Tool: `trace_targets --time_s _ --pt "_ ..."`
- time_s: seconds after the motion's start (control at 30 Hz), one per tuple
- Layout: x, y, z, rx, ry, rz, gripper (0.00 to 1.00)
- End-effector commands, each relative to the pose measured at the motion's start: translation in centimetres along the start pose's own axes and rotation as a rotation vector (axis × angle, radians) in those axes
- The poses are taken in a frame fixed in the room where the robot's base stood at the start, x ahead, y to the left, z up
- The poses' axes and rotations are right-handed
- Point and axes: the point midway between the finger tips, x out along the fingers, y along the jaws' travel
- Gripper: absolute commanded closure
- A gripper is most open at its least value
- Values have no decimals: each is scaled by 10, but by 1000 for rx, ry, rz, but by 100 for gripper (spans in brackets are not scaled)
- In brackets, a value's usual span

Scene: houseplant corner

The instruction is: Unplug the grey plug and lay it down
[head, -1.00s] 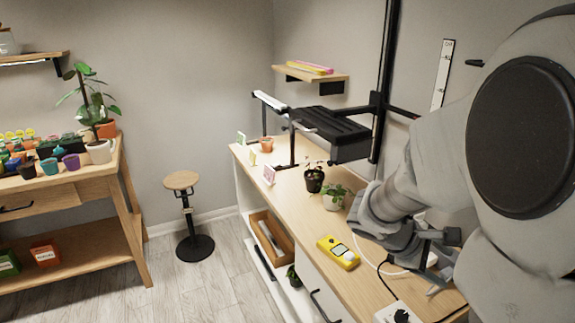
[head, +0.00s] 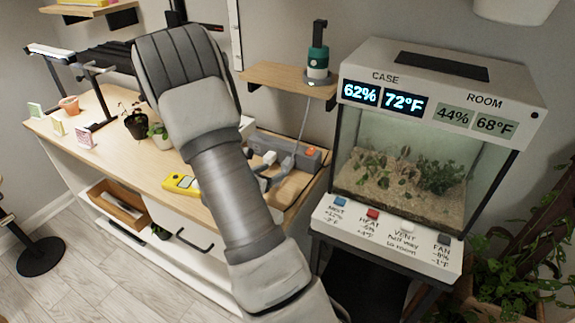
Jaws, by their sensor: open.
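A grey power strip (head: 308,158) lies at the back right of the wooden bench in the head view. A grey plug (head: 287,163) appears to sit in it, with a grey cord rising toward the small wall shelf. A white plug (head: 269,157) is just left of it. My gripper (head: 265,176) is open, low beside the strip and left of the grey plug. My forearm hides most of it, and I cannot tell whether a finger touches the plug.
The bench (head: 105,150) holds a yellow meter (head: 181,184) and small potted plants (head: 137,124). A glass terrarium case (head: 405,160) with displays stands close on the right.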

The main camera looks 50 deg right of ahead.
Motion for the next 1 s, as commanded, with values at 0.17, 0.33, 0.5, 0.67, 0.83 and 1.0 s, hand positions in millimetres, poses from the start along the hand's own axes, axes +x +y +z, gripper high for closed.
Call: trace_targets --time_s 0.17,0.33,0.5,0.67,0.83,1.0 --pt "0 0 1 2 0 -1 35" --pt "7 0 0 4 -1 -2 35" --pt "27 -1 -1 5 -1 -4 35" --pt "51 -1 0 5 -1 -4 35" --pt "73 -1 -3 5 -1 -2 35" --pt "86 0 -1 4 -1 -2 35"
